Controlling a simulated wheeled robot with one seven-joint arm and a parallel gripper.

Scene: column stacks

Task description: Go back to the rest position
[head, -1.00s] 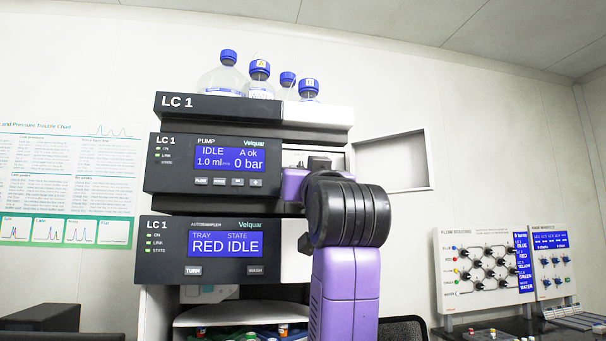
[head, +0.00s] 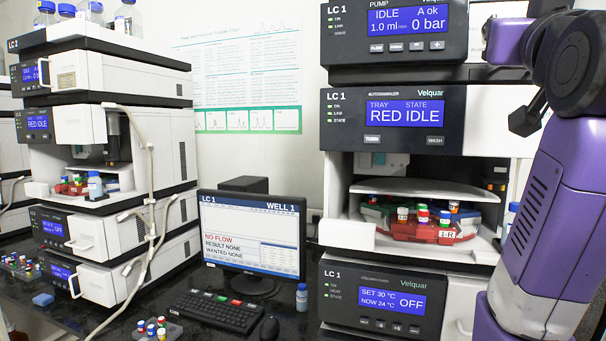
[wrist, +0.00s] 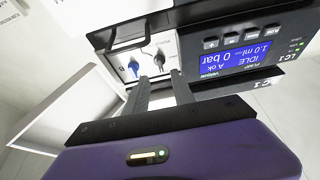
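My purple arm (head: 555,195) rises at the right of the head view, in front of the right edge of the LC 1 stack. Its dark wrist joint (head: 570,62) is level with the pump module (head: 350,45). My gripper (wrist: 160,80) shows in the wrist view with its two grey fingers apart and nothing between them. The fingers point into the open pump bay (wrist: 150,60), which holds a blue-tipped knob (wrist: 132,70) and a dark knob (wrist: 159,59). I cannot tell whether the fingers touch anything. In the head view the fingertips are not clearly seen.
An open white door (wrist: 60,110) stands beside the gripper in the wrist view. The autosampler (head: 395,120) below reads RED IDLE, with a red vial tray (head: 425,232) in its open bay. A monitor (head: 252,235), keyboard (head: 215,310) and the LC 2 stack (head: 100,75) stand further left.

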